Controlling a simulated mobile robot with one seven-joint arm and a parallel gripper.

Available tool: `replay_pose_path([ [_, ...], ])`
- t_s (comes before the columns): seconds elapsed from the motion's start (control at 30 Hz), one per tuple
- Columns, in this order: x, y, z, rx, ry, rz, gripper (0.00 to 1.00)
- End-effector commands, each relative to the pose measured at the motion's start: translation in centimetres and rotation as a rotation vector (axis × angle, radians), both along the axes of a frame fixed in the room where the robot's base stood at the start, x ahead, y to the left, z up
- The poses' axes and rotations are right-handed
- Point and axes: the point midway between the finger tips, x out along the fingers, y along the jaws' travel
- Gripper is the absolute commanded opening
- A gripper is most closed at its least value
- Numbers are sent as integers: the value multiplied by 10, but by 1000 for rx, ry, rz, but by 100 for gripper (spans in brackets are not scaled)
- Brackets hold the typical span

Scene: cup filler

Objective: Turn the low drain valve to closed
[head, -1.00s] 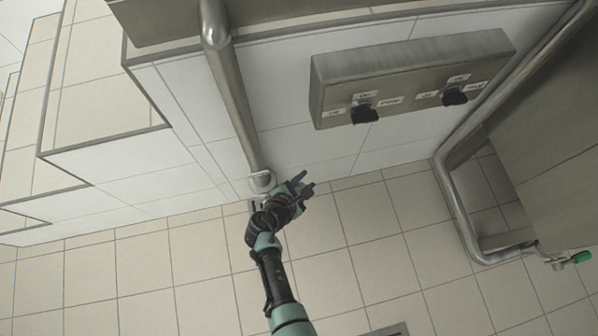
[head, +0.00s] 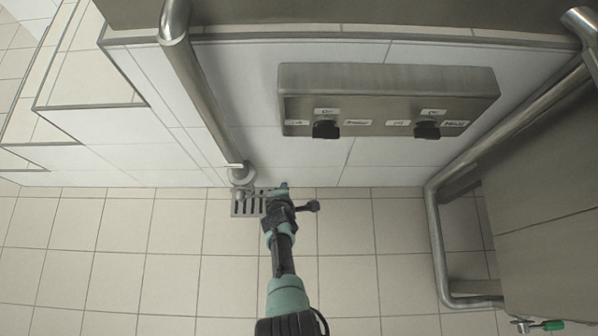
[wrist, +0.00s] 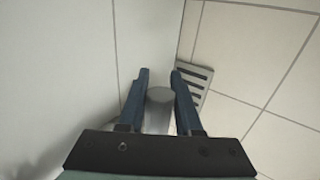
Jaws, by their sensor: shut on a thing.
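My gripper (head: 280,190) is low by the foot of the white wall, just right of the lower end of a steel pipe (head: 205,95). In the wrist view my two blue fingers (wrist: 161,85) stand on either side of a short grey metal cylinder (wrist: 160,106) and are shut on it. I cannot tell whether this cylinder is part of the low drain valve; its far parts are hidden, and no open or closed marking shows on it. A green-handled valve (head: 553,325) sits far off at the bottom right, apart from my gripper.
A slotted floor drain (head: 246,206) lies beside my gripper and shows in the wrist view (wrist: 197,84). A steel panel with black knobs (head: 388,100) is on the wall above. A steel tank (head: 550,200) with piping stands right. The tiled floor left is clear.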

Motion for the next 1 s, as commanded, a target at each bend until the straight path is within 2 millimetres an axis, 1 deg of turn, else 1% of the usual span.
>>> replay_pose_path([
  [0.03,-1,3,-3,6,5,0,0],
  [0.2,-1,9,-4,24,4,-2,0],
  [0.57,-1,10,-5,27,4,-2,0],
  [0.6,-1,10,-5,26,4,-2,41],
  [0.63,-1,10,-5,26,4,-2,46],
  [0.87,0,10,-4,26,2,-2,46],
  [1.0,-3,10,3,26,1,-2,46],
])
